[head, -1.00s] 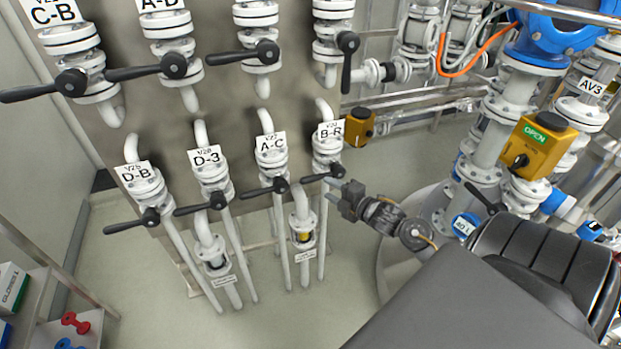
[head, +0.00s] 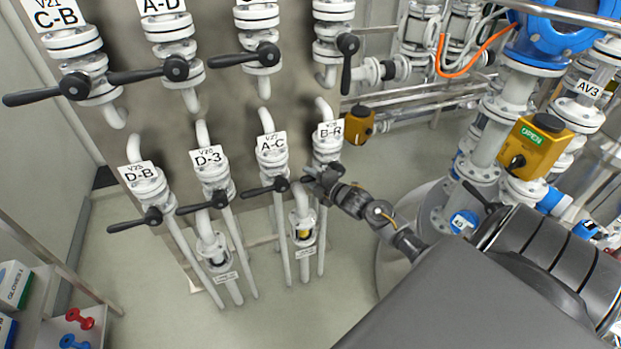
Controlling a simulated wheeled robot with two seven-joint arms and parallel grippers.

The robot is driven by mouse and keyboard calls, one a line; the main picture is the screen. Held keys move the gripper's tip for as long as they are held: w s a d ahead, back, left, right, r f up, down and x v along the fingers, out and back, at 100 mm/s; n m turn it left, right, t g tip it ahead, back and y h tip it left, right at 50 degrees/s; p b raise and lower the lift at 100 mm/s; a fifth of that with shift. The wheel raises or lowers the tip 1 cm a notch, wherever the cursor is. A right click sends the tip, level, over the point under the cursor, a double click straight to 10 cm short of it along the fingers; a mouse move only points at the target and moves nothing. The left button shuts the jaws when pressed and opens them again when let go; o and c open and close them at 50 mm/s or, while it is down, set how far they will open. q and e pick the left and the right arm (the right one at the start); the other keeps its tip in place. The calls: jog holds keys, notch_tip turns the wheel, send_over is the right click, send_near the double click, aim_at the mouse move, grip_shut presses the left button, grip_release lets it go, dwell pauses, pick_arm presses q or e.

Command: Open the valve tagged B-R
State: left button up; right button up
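The valve tagged B-R (head: 327,152) is the rightmost in the lower row on the grey panel, white with a black lever handle. Its handle points left, like those of its neighbours. The handle hub (head: 336,169) shows, but most of the lever is hidden behind my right gripper. My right gripper (head: 313,180) is at the lever, overlapping it just below the valve body. The fingers are dark and small against the black lever, so I cannot tell whether they grip it. My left gripper is not in view.
Valve A-C (head: 271,150) stands close on the left, its black lever ending near my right gripper. Valves D-3 (head: 209,165) and D-B (head: 143,182) are further left. A yellow actuator box (head: 357,124) is just right of B-R. Large piping fills the right side.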

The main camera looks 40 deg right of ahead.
grip_shut()
jog(key=shift+f, duration=0.15)
jog(key=s+d+f+n+g+h+b, duration=0.2)
jog(key=d+f+n+h, duration=0.6)
jog(key=n, duration=0.4)
jog(key=shift+s+d+f+g, duration=0.6)
jog(key=shift+s+f+g, duration=0.1)
jog(key=shift+g, duration=0.6)
